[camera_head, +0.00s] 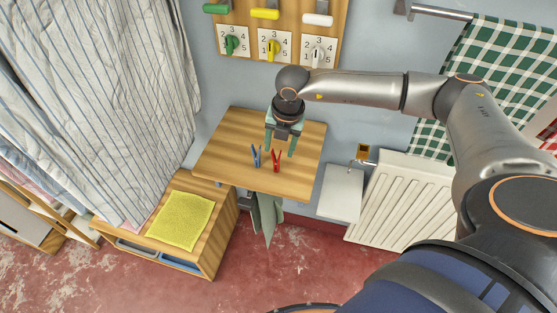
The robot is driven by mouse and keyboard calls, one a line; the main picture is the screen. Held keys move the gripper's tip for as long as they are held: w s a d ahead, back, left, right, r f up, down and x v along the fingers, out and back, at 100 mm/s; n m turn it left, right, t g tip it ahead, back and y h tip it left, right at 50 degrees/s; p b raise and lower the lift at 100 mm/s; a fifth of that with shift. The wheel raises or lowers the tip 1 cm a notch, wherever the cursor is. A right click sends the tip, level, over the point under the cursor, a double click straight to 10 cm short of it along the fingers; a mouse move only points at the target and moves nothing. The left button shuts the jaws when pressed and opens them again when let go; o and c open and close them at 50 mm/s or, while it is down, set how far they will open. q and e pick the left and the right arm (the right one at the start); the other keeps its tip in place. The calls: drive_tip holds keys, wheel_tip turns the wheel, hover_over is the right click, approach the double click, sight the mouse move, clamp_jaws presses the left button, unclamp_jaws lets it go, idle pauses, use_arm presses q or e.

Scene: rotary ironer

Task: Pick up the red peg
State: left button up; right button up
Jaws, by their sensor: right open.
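The red peg (276,161) stands on the wooden shelf (225,150) near its front edge. A blue peg (256,156) stands close to its left. My right gripper (280,148) is open and empty, pointing down over the shelf. In the picture its fingers lie just above the red peg, one finger at each side; I cannot tell its exact height over the shelf. My left gripper is not in view.
Dials and coloured handles are on a wooden wall board (230,18) behind my arm. A yellow cloth (182,221) lies on a low wooden cabinet. A white radiator (395,205) stands right, striped curtains (95,90) hang left. The shelf's left part is bare.

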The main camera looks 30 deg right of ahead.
sight(278, 162)
drive_tip(key=f, duration=0.3)
drive_tip(key=shift+w+a+f, duration=0.1)
drive_tip(key=shift+w+a, duration=0.05)
drive_tip(key=shift+w, duration=0.1)
drive_tip(key=shift+c, duration=0.2)
